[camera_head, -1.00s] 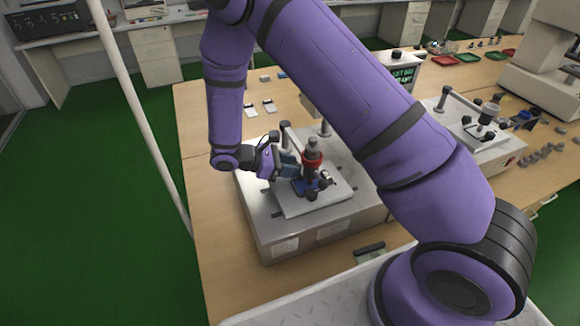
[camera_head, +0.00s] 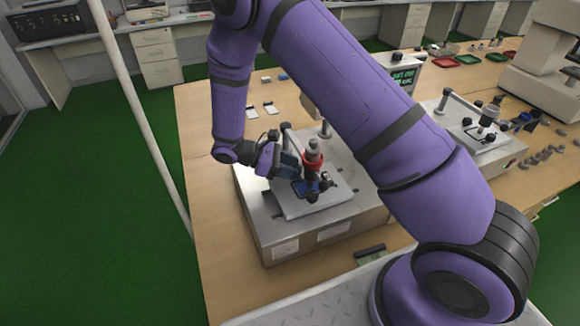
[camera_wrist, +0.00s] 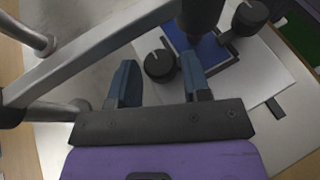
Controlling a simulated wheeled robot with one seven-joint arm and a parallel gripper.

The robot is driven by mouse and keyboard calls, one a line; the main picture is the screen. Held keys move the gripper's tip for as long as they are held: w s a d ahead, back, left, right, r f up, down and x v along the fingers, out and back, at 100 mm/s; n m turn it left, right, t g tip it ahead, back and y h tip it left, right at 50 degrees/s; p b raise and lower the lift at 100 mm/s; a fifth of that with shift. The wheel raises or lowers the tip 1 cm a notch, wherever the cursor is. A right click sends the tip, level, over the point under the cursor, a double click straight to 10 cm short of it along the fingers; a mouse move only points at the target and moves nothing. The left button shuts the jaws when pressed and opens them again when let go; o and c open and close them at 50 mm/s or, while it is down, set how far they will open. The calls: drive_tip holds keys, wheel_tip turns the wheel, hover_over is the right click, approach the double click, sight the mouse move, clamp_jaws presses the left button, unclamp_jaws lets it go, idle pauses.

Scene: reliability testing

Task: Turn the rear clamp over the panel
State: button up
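The blue panel (camera_wrist: 212,52) lies on a light plate of the test fixture; in the head view it shows as a small blue patch (camera_head: 299,188). A clamp with a round black knob (camera_wrist: 160,66) sits at the panel's edge. A second clamp with a black knob (camera_wrist: 250,17) stands at the panel's far right corner. My gripper (camera_wrist: 157,63) is open, its two blue-grey fingers on either side of the nearer knob, with gaps visible. In the head view my gripper (camera_head: 290,165) is beside the red-collared press (camera_head: 313,160); the nearer knob is hard to make out there.
A metal bar (camera_wrist: 90,53) on posts crosses close to my left finger. The dark press plunger (camera_wrist: 202,14) hangs over the panel, near my right finger. A second fixture (camera_head: 480,140) stands to the right. The wooden table (camera_head: 205,215) is clear on the left.

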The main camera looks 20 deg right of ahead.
drive_tip(key=v, duration=1)
drive_tip(key=shift+w+a+r, duration=0.15)
drive_tip(key=shift+a+r, duration=0.05)
drive_tip(key=shift+a, duration=0.05)
